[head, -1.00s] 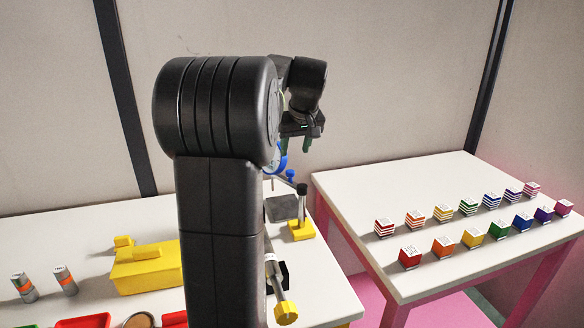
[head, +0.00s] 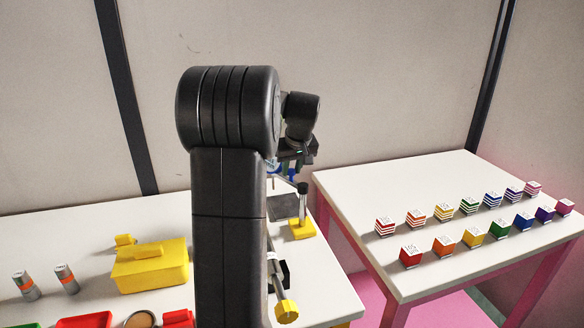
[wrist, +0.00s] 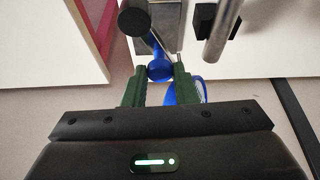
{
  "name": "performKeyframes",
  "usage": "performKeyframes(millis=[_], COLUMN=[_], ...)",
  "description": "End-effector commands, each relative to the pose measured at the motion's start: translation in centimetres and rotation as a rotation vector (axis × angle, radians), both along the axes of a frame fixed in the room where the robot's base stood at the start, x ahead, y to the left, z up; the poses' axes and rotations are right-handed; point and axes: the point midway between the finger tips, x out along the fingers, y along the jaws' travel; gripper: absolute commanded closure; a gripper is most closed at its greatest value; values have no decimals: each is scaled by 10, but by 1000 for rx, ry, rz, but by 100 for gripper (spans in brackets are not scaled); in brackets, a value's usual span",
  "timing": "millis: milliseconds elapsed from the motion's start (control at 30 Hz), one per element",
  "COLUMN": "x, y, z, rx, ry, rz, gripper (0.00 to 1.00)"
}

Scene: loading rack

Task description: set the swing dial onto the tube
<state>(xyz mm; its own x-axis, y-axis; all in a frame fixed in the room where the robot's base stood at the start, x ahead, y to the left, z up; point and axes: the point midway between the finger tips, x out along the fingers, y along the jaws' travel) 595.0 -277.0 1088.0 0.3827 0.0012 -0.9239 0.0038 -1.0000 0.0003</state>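The blue dial (wrist: 195,92) shows in the wrist view as a ring partly behind my right finger, with a round blue knob (wrist: 159,70) beside it. In the head view the blue parts (head: 290,173) sit just below my gripper, partly hidden by my arm. My gripper (wrist: 160,78) has two green fingers, one on each side of the knob; it looks open, and contact cannot be made out. A metal tube (wrist: 222,35) with a yellow end (head: 287,311) lies to the right of the knob in the wrist view, by a black block (wrist: 203,18).
A dark-capped post (head: 303,205) on a yellow base (head: 302,229) stands close to my gripper. A yellow box (head: 150,268) and two grey cylinders (head: 67,279) are on the left table. The right table (head: 345,185) holds several coloured cubes.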

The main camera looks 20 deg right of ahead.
Motion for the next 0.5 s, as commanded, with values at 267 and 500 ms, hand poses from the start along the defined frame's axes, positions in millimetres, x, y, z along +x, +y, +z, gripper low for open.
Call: performKeyframes(millis=[267, 500], x=[0, -1], y=[0, 2], z=[0, 1], rx=[1, 1], ry=[0, 0], rz=[1, 45], gripper=[100, 100])
